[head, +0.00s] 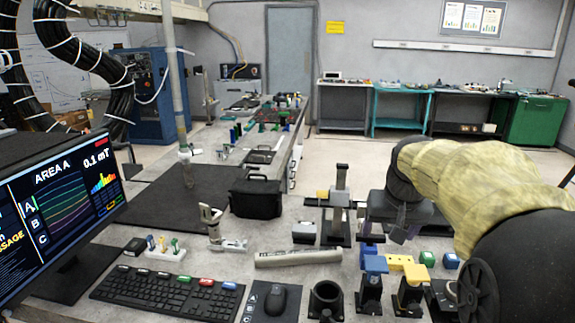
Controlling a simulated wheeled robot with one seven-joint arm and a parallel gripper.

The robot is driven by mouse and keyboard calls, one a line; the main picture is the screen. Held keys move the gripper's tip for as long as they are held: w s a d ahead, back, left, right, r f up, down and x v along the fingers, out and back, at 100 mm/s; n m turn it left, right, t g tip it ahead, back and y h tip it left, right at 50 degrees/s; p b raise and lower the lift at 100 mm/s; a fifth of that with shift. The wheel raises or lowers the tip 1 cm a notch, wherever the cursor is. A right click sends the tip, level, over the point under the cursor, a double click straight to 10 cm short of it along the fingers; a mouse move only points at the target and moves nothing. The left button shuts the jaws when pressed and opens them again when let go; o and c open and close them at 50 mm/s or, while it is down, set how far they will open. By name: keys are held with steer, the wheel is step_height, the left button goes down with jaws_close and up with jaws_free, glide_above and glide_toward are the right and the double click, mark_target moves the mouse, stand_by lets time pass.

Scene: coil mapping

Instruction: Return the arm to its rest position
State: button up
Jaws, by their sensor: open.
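My arm (470,175) reaches in from the right edge, with a yellow cloth sleeve over its middle and dark joints at both ends. It bends down at its far end. My gripper (400,232) points down above the right part of the bench, just behind the blue and yellow blocks. It is small and dark here, and its fingertips are hard to make out. I see nothing held in it.
Near my gripper stand a post fixture (339,205), a blue-topped stand (375,264) and a yellow-topped stand (415,275). A black bag (256,198), keyboard (165,293), mouse (275,299) and monitor (62,215) are further left. A dark mat (170,205) has bare room.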

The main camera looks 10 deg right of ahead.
steer(key=s+a+f+n+g, duration=0.1)
steer(key=s+a+f, duration=0.3)
steer(key=f, duration=0.3)
steer(key=s+a+f+n+y, duration=0.1)
steer(key=s+a+f, duration=0.35)
steer(key=f, duration=0.25)
steer(key=s+a+f+n+g, duration=0.1)
steer(key=s+a+f, duration=0.35)
steer(key=f, duration=0.25)
steer(key=w+p+v, duration=0.3)
steer(key=p+v, duration=1)
steer(key=v, duration=0.1)
steer(key=shift+w+r+p, duration=0.3)
steer(key=shift+w+r, duration=0.05)
steer(key=shift+w, duration=0.05)
steer(key=shift+d+f, duration=0.1)
